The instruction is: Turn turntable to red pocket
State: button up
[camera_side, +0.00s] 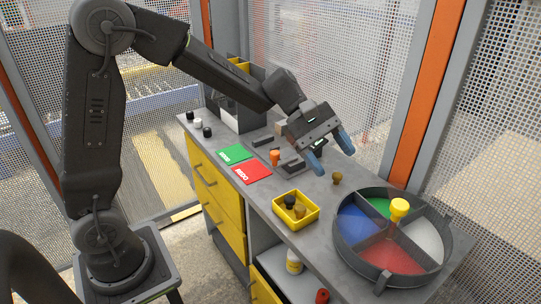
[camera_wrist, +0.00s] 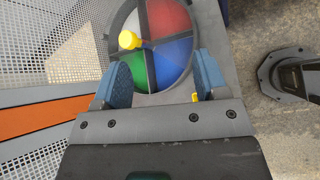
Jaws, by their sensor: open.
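The round turntable (camera_side: 364,273) stands at the right end of the grey bench in the side view. It has a dark rim and four-way dividers with a blue, a green, a white and a red pocket (camera_side: 390,256). A yellow knob (camera_side: 398,208) stands up from it. In the wrist view the red pocket (camera_wrist: 167,17) is at the far right part of the turntable and the yellow knob (camera_wrist: 130,40) is at its left. My gripper (camera_side: 333,158) has blue fingers, is open and empty, and hangs above the bench, left of the turntable and apart from it.
A yellow bin (camera_side: 312,216) with small pegs sits left of the turntable. A brass peg (camera_side: 337,178) stands near my fingers. Green (camera_side: 234,154) and red (camera_side: 252,173) cards, an orange peg (camera_side: 275,157) and dark blocks lie further back. Mesh fencing encloses the bench.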

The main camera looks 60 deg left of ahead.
jog(key=s+a+r+m+y, duration=0.1)
jog(key=s+m+y, duration=0.1)
jog(key=s+m, duration=0.2)
jog(key=s+a+r+m+y, duration=0.1)
jog(key=s+r+m+y, duration=0.1)
jog(key=s, duration=0.6)
jog(key=shift+s+a+m+t+y, duration=0.2)
jog(key=shift+a+m+t+y, duration=0.15)
jog(key=shift+m+y, duration=0.4)
jog(key=n+g+h, duration=0.3)
jog(key=n+h, duration=0.2)
send_near(398, 202)
jog(key=s+a+r, duration=0.4)
jog(key=s+r, duration=0.2)
jog(key=s, duration=0.3)
jog(key=w+f+n+g+h, duration=0.1)
jog(key=w+f+n+h, duration=0.35)
jog(key=w+f, duration=0.45)
jog(key=shift+y, duration=0.4)
jog(key=x, duration=0.8)
jog(key=w+r+x, duration=0.1)
jog(key=x, duration=0.3)
jog(key=shift+d+f, duration=0.15)
jog(key=shift+d, duration=0.45)
